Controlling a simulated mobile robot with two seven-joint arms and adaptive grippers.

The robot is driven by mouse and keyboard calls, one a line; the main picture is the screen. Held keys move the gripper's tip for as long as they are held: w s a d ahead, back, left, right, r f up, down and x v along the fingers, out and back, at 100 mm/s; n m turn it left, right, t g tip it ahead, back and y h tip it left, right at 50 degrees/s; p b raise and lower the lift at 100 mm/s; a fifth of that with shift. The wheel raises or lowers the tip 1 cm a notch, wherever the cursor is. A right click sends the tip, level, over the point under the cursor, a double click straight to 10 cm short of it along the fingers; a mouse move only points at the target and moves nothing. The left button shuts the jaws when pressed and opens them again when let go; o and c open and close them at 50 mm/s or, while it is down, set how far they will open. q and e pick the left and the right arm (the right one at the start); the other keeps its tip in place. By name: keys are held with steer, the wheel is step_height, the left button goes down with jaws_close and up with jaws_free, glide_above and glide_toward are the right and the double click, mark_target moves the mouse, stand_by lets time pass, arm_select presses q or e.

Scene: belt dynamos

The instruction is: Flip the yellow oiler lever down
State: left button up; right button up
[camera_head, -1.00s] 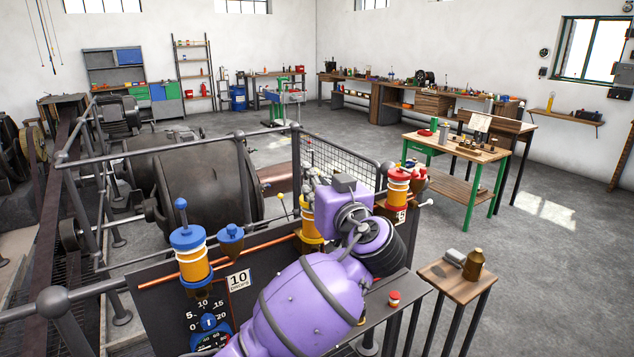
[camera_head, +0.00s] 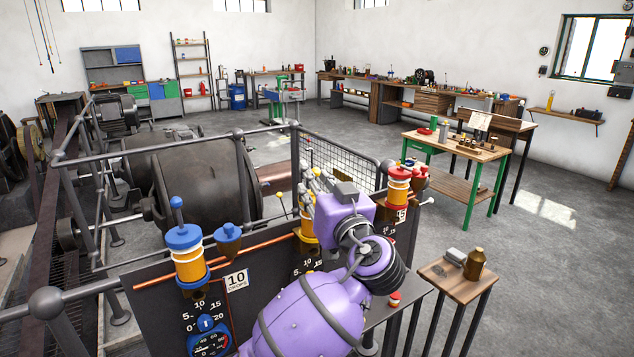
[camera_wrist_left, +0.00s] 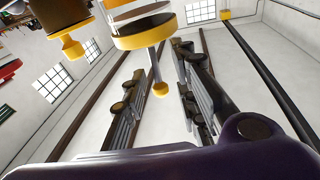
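The yellow oiler (camera_head: 309,227) stands on the dark panel between the blue and red oilers, partly behind my left gripper (camera_head: 316,178). In the left wrist view, which seems upside down, its yellow cap (camera_wrist_left: 145,37) is at the top. Its lever (camera_wrist_left: 158,70), a thin rod with a yellow ball end, points straight out from the cap, so it appears upright. The two ribbed dark fingers of my left gripper (camera_wrist_left: 163,95) are spread apart, and the lever lies between them in the picture. I cannot tell any contact. My right gripper is not in view.
The blue oiler (camera_head: 188,255), its blue lever upright, is at left with a blue cup (camera_head: 228,240). The red oiler (camera_head: 398,187) is at right. Metal railings (camera_head: 150,151) and a mesh guard (camera_head: 340,168) stand behind. A small wooden stand (camera_head: 455,281) is at lower right.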

arm_select(q)
steer(key=v, duration=1.2)
